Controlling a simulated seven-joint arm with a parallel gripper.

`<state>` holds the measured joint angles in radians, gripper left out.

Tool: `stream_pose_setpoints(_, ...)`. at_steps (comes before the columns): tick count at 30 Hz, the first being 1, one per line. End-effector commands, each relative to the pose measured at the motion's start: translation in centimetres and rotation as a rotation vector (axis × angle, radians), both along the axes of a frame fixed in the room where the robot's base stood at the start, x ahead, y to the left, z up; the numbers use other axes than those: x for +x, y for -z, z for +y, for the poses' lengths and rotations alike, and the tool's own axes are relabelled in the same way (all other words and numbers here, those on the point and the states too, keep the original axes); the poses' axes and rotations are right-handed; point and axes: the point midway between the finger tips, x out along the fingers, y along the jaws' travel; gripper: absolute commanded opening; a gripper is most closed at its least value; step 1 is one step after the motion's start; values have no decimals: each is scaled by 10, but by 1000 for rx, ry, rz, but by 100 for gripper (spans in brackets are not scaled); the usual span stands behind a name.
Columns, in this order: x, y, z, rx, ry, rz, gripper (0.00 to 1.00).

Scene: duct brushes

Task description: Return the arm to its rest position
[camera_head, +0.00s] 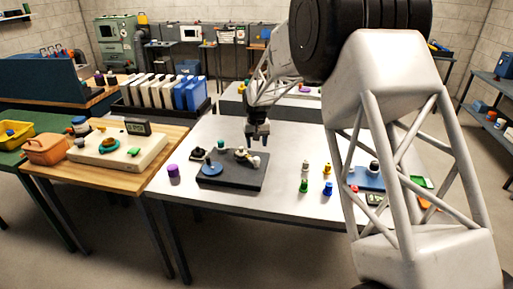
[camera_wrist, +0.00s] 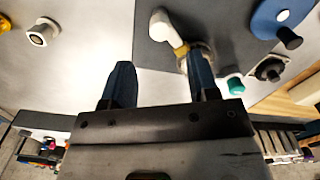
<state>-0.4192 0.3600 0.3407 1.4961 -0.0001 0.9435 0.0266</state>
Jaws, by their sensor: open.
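My gripper (camera_head: 258,136) hangs over the grey table (camera_head: 215,133), above the back right part of a dark board (camera_head: 232,182). In the wrist view its two dark blue fingers (camera_wrist: 159,72) stand wide apart with nothing between them. A white handle on a brass-coloured fitting (camera_wrist: 168,28) shows beside and partly behind the right finger; it also shows on the board in the head view (camera_head: 242,154). Whether the finger touches it I cannot tell. My arm reaches in from the right and hides part of the table.
The board carries a blue disc with a dark knob (camera_head: 211,168). A purple cylinder (camera_head: 173,171) stands left of it. Small green (camera_head: 304,186), blue (camera_head: 328,188) and yellow (camera_head: 327,168) pieces stand right. A rack of white and blue panels (camera_head: 160,95) stands behind left.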

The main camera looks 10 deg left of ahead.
Motion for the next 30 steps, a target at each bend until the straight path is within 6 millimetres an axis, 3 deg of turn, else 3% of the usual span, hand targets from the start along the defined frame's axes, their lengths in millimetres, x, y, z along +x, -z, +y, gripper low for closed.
stream_pose_setpoints(17,-4,-10,-8,2,7,-4,55)
stream_pose_setpoints(23,-19,-37,-35,7,26,-16,55)
stream_pose_setpoints(30,-53,-81,-84,12,64,-35,55)
